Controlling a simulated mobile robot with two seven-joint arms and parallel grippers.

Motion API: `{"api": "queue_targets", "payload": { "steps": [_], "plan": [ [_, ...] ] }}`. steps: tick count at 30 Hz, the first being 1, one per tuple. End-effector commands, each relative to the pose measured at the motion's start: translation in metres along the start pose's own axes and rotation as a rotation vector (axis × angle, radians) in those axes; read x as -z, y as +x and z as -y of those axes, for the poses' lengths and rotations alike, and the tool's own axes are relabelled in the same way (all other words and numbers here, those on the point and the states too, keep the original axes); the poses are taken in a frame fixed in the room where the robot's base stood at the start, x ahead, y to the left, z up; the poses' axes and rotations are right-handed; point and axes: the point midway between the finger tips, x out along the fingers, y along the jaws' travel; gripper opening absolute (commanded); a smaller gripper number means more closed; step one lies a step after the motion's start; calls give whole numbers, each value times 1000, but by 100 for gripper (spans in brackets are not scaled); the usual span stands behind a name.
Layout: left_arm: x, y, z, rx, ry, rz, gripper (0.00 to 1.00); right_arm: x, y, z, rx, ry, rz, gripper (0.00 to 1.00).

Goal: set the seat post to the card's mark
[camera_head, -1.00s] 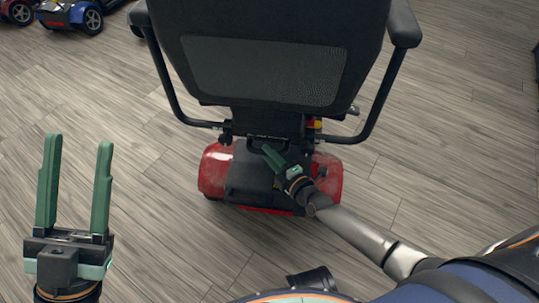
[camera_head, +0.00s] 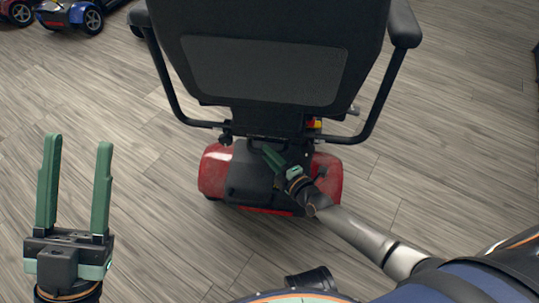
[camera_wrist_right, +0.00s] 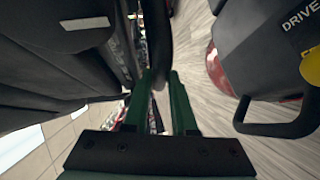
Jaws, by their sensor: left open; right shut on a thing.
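The scooter's black seat (camera_head: 265,70) shows from behind in the head view, above a red and black rear body (camera_head: 215,172). My right gripper (camera_head: 267,150) reaches in below the seat back. In the right wrist view this gripper (camera_wrist_right: 160,80) is shut on a dark curved bar (camera_wrist_right: 157,40); I cannot tell which part of the scooter the bar belongs to. My left gripper (camera_head: 78,142) is open and empty over the floor at the left. The seat post is hidden or cannot be made out, and no card or mark can be made out.
In the wrist view a dark loop handle (camera_wrist_right: 272,129) and a yellow knob (camera_wrist_right: 312,65) by a "DRIVE" label are to the right. Armrest tubes (camera_head: 382,95) flank the seat. A blue scooter (camera_head: 75,14) stands far left.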

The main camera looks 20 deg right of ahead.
Motion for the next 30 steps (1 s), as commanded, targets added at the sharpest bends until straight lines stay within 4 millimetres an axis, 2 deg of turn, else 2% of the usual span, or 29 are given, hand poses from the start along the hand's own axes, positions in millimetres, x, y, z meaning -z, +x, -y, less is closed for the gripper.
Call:
{"api": "queue_targets", "payload": {
  "steps": [16,25,30],
  "plan": [
    [2,2,1,0,0,1,50,0,-1,-2,1,0,1,0],
    [34,31,20,13,-18,-16,50,6,-5,-40,-9,-2,0,0],
    [50,42,26,5,15,-33,50,8,-7,-55,-10,-2,-1,0]
  ]
}}
